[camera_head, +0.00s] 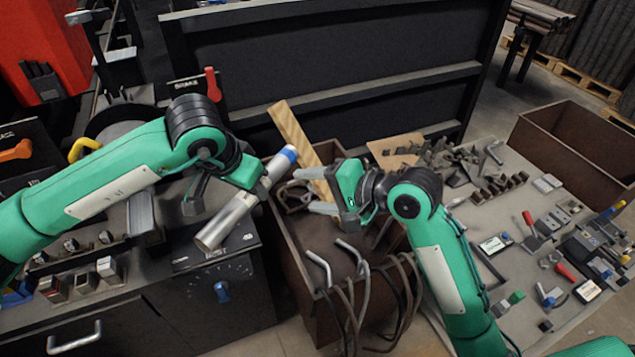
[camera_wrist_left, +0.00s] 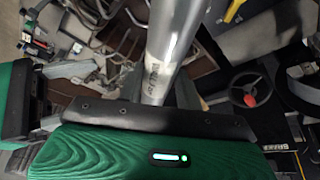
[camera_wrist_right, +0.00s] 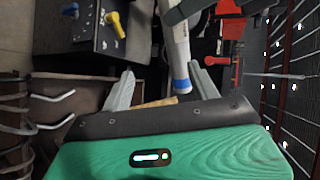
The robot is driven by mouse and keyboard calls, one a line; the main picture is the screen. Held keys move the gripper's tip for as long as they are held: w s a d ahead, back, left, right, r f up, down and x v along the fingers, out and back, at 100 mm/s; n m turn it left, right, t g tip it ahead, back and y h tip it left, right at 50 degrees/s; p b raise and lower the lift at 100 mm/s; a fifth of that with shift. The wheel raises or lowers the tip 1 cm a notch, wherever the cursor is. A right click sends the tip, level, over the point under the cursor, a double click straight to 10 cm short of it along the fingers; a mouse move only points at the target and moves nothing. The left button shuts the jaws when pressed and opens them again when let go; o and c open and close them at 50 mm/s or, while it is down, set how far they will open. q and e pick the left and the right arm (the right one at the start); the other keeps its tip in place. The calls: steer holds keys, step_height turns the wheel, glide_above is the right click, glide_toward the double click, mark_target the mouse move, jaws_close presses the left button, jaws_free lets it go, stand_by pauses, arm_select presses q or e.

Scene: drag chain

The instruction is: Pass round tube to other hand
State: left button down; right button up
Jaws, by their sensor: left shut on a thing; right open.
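The round tube (camera_head: 232,217) is a silver metal cylinder with a blue band near its upper right end. My left gripper (camera_head: 258,182) is shut on it along its upper half and holds it tilted in the air. The tube also shows in the left wrist view (camera_wrist_left: 171,45), rising from the jaws. My right gripper (camera_head: 316,190) is open, its fingers pointing left toward the blue-banded end, apart from it. In the right wrist view the tube's blue end (camera_wrist_right: 181,85) lies ahead, between the lines of the two open fingers (camera_wrist_right: 162,88).
A brown bin (camera_head: 300,262) with a wooden board (camera_head: 297,135), bent rods and hanging cables is below the grippers. A black cabinet (camera_head: 215,290) stands at left. A grey table (camera_head: 490,225) with many tools and another brown box (camera_head: 570,150) is at right.

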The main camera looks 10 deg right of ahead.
mark_target(270, 182)
steer(key=w+a, duration=0.1)
steer(key=a, duration=0.2)
steer(key=w+a, duration=0.2)
steer(key=w+a+f, duration=0.1)
steer(key=w+a, duration=0.1)
steer(key=a, duration=0.1)
steer(key=shift+w+a+f, duration=0.1)
steer(key=shift+a, duration=0.2)
steer(key=c, duration=1.3)
arm_select(q)
steer(key=c, duration=0.9)
jaws_free()
arm_select(e)
jaws_close()
arm_select(q)
steer(key=shift+o, duration=0.2)
steer(key=shift+r, duration=0.1)
